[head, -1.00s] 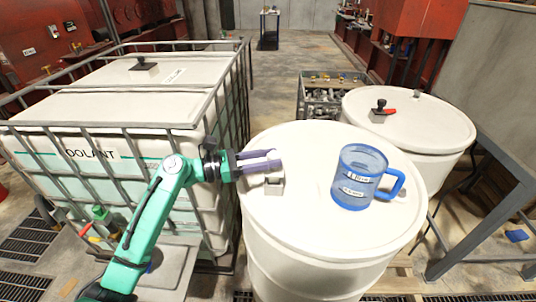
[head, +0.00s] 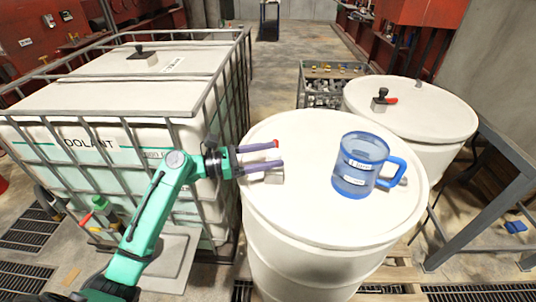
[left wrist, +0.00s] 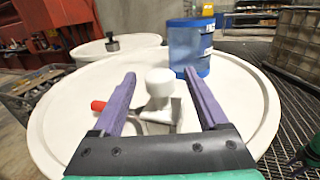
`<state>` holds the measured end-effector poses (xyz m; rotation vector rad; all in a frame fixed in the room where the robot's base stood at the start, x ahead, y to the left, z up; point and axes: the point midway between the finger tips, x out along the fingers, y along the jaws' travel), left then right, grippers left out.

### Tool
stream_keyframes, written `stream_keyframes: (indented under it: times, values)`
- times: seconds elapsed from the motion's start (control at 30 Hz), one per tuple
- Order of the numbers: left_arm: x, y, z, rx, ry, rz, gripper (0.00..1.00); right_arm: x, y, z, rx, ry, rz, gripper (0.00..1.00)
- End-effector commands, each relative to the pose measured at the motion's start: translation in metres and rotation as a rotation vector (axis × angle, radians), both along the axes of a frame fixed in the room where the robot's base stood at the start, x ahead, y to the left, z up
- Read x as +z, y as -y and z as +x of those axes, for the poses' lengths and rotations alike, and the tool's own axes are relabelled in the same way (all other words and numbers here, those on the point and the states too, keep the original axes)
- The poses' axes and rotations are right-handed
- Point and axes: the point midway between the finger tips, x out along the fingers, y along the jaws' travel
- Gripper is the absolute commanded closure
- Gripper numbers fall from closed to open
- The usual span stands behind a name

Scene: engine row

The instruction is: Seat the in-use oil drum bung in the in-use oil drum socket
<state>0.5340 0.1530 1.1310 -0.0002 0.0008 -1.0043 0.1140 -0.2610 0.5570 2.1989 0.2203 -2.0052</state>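The in-use oil drum is the large white drum (head: 300,215) at the centre of the head view. A grey block-shaped socket (head: 273,177) sits on its lid near the left edge. In the left wrist view, the white round-topped bung (left wrist: 159,82) stands upright over the grey socket (left wrist: 160,118), between my fingers with a gap on each side. Whether it sits fully down cannot be told. A red lever (left wrist: 98,106) shows beyond one finger. My left gripper (head: 281,154) is open around the bung; it also shows in the left wrist view (left wrist: 160,75). My right gripper is not in view.
A blue jug (head: 360,165) stands on the same lid to the right. A second white drum (head: 435,110) with a black knob (head: 381,94) stands behind. A caged coolant tank (head: 95,92) is close on the left. The lid's front is clear.

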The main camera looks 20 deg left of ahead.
Motion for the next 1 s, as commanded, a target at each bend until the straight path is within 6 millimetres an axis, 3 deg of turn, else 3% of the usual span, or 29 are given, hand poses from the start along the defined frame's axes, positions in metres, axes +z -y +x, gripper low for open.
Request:
stream_keyframes:
  times: [0.27,0.7,0.83,1.0]
  values:
    - [-0.003,-0.008,-0.004,0.002,0.000,0.002,0.23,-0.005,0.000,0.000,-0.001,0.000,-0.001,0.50]
    - [-0.005,-0.099,-0.062,0.003,-0.001,0.002,0.23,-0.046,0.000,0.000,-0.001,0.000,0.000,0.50]
    - [-0.003,-0.117,-0.074,0.001,-0.001,0.001,0.23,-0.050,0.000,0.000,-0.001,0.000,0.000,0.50]
    - [0.000,-0.123,-0.079,-0.001,0.000,0.000,0.23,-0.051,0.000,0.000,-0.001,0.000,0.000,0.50]
